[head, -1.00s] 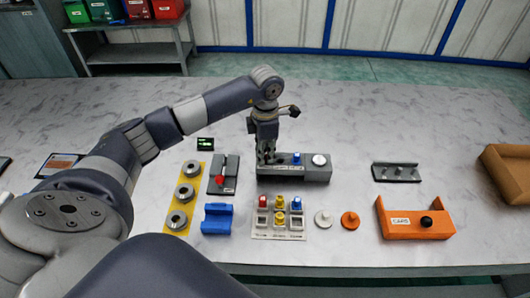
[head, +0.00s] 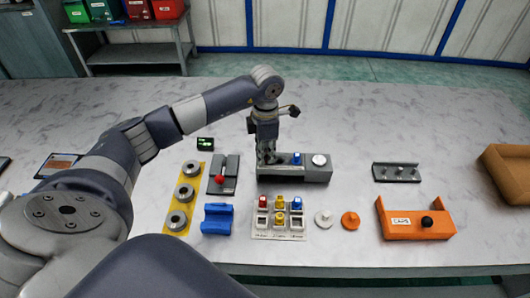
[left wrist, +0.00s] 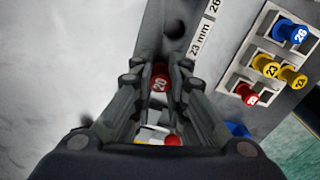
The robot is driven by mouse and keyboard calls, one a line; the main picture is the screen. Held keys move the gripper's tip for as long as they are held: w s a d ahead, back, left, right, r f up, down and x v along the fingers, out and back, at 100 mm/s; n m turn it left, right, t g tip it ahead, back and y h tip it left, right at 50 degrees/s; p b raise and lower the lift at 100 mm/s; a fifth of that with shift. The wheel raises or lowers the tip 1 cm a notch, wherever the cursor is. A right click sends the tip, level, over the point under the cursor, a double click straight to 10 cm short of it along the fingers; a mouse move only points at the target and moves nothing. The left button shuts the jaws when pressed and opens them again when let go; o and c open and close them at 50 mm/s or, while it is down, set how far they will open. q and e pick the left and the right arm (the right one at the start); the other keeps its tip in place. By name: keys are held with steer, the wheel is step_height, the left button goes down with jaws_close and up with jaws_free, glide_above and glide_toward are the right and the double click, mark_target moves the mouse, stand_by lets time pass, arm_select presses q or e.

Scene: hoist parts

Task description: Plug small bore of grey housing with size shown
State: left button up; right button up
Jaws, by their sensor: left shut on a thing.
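The grey housing (head: 310,176) lies across the middle of the table, with a blue plug (head: 296,159) and a white round piece (head: 319,160) on its top. My left gripper (head: 266,162) points down over the housing's left end. In the left wrist view its fingers (left wrist: 160,88) are shut on a red plug marked 20 (left wrist: 160,80). The housing's top (left wrist: 190,14) shows there with a dark open bore and a "23 mm" label. The fingers hide the small bore; I cannot tell how deep the red plug sits. The small green display (head: 205,143) is too small to read. My right gripper is not in view.
A white plug tray (head: 278,236) with red, yellow and blue plugs stands in front of the housing. Nearby are a blue block (head: 217,218), a grey fixture with red knob (head: 223,175), a yellow ring strip (head: 176,212) and an orange caps bin (head: 415,228). The table behind is clear.

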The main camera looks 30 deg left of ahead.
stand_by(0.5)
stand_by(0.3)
arm_select(q)
steer(key=o, duration=0.8)
steer(key=shift+o, duration=0.2)
steer(key=shift+r+p, duration=2.05)
steer(key=shift+r, duration=1.45)
steer(key=shift+f, duration=0.1)
